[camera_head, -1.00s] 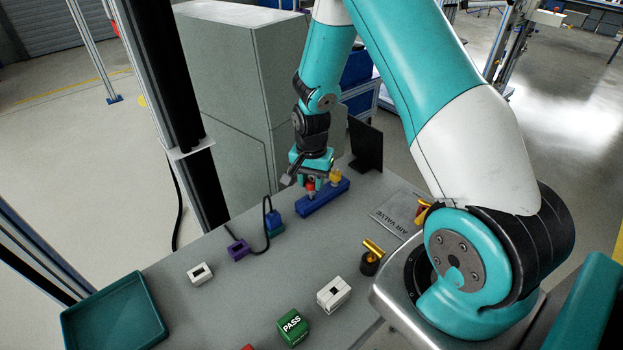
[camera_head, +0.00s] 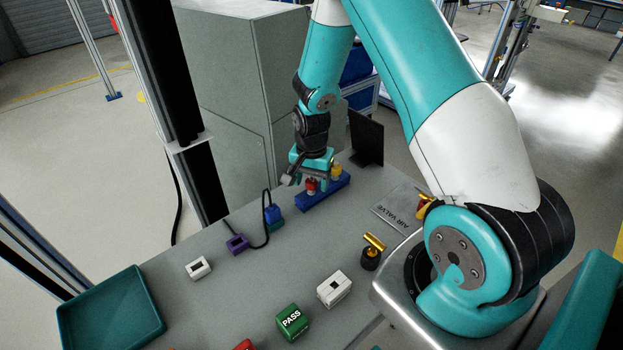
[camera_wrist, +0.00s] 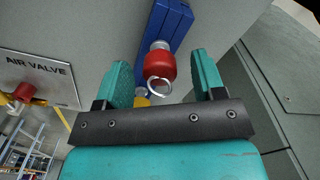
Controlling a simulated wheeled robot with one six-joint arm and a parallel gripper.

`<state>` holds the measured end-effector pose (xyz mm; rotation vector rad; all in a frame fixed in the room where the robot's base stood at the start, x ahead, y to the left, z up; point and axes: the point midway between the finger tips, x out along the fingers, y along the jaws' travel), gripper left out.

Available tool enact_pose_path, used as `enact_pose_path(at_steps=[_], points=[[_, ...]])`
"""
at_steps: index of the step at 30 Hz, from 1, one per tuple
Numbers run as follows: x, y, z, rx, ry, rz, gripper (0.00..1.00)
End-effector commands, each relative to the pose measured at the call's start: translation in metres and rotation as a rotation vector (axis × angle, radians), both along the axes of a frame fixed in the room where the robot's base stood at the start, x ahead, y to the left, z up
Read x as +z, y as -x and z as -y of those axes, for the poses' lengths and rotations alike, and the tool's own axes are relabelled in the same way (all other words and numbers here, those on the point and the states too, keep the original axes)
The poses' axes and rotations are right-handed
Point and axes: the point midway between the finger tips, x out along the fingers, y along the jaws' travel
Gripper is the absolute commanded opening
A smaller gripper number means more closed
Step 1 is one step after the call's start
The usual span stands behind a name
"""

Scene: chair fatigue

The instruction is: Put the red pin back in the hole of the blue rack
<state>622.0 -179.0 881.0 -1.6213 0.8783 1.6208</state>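The blue rack (camera_head: 324,194) lies on the grey table. The red pin (camera_head: 311,187) stands at the rack's near-left end; its base meets the rack, and it seems seated in a hole there. In the wrist view the red pin (camera_wrist: 160,66) shows a silver collar and a ring at its top. A yellow pin (camera_head: 336,171) stands at the rack's other end and is mostly hidden in the wrist view. My gripper (camera_wrist: 163,76) is open just above the rack, with clear gaps between its fingers and the red pin. The head view also shows my gripper (camera_head: 310,176).
A black panel (camera_head: 366,140) stands behind the rack. Blue and purple blocks with a cable (camera_head: 267,218) lie to the left. An AIR VALVE plate (camera_head: 398,207) is on the right. White blocks, a green PASS cube (camera_head: 292,320) and a teal tray (camera_head: 112,312) are nearer.

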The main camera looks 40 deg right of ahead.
Motion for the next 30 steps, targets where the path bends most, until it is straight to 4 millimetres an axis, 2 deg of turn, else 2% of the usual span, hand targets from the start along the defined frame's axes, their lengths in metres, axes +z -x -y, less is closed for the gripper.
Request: enact_pose_path(at_steps=[7, 11, 14, 24, 30], points=[[0.001, 0.0, 0.0, 0.0, 0.0, 0.0, 0.62], [0.01, -0.001, 0.0, 0.0, 0.001, 0.004, 0.62], [0.027, -0.001, 0.0, 0.0, 0.001, 0.006, 0.62], [0.113, -0.001, 0.0, 0.0, 0.001, 0.007, 0.62], [0.153, -0.001, 0.0, 0.0, 0.0, 0.005, 0.62]])
